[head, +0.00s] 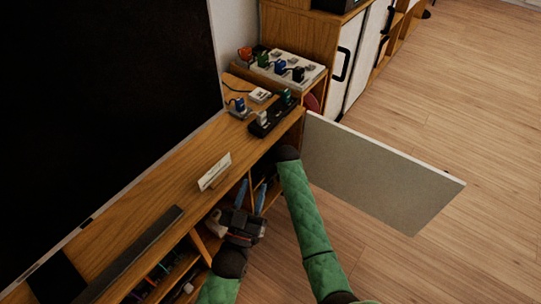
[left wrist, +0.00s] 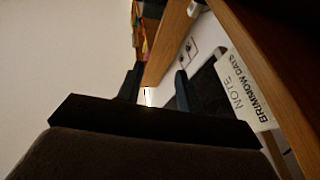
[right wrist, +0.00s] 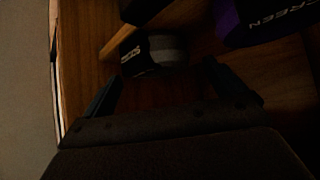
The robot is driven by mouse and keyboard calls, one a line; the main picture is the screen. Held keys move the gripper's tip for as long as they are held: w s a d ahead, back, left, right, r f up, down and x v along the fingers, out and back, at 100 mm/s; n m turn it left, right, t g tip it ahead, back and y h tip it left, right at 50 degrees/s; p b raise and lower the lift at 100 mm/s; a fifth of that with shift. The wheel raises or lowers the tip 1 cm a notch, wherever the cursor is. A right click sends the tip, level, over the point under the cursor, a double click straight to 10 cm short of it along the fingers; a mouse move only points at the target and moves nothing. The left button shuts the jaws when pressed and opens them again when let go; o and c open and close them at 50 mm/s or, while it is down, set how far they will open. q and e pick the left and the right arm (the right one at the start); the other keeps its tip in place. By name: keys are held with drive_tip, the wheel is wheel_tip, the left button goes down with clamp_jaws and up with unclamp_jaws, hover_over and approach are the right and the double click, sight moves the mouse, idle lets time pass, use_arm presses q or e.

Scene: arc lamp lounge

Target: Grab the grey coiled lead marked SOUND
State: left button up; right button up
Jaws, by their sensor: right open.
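In the right wrist view a grey coiled lead (right wrist: 166,50) with a dark, partly legible label starting "SO" lies on the wooden floor of a dim compartment. My right gripper (right wrist: 163,85) is open and empty, its fingers pointing toward the lead, which sits just beyond and between the fingertips. In the head view my right arm reaches into the sideboard (head: 150,208) beside the open door, so its gripper and the lead are hidden there. My left gripper (head: 243,217) is in front of the shelves; in the left wrist view its fingers (left wrist: 157,85) stand apart with nothing between them.
A purple coil marked SCREEN (right wrist: 262,22) lies right of the grey lead; a dark coil (right wrist: 143,8) lies behind it. The white door (head: 380,172) stands open right of my right arm. A label card (head: 214,172) and black power strip (head: 270,118) are on top.

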use_arm(q)
wheel_tip(320, 180, up, 9)
drive_tip(key=s+t+h, duration=0.1)
drive_tip(key=s+t, duration=0.1)
drive_tip(key=t, duration=0.1)
drive_tip(key=shift+a+b, duration=0.35)
drive_tip(key=shift+a, duration=0.1)
use_arm(e)
drive_tip(key=x, duration=0.3)
use_arm(q)
drive_tip(key=shift+f, duration=0.1)
use_arm(e)
drive_tip(key=c, duration=1.1)
use_arm(q)
drive_tip(key=shift+w+f, duration=0.1)
use_arm(e)
drive_tip(key=shift+r, duration=0.1)
